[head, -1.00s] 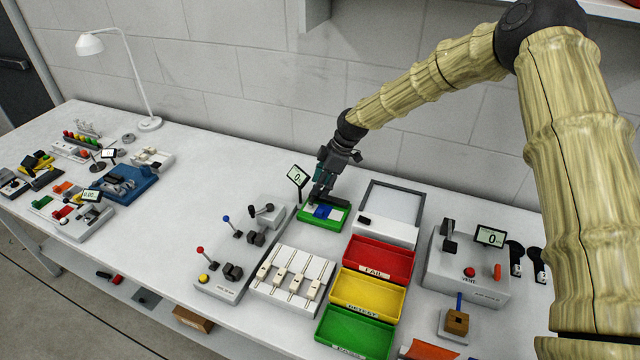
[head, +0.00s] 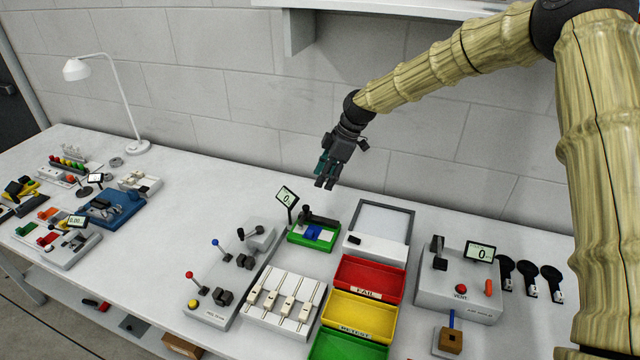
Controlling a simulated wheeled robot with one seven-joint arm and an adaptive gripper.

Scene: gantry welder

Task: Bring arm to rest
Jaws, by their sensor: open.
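My gripper (head: 326,178) is in the air above the back of the bench, to the upper right of a green-based device with a blue part (head: 313,232). Its fingers point down, are apart from everything and hold nothing I can see. My arm reaches in from the right side of the head view, bent at a high elbow. A small display (head: 287,197) stands at the back left of the green device.
Red (head: 369,278), yellow (head: 359,316) and green (head: 348,346) trays lie in front. A lever box (head: 235,275) and slider panel (head: 284,302) stand left, a vent box (head: 459,291) right. A shelf (head: 375,10) hangs above. The bench's left middle is clear.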

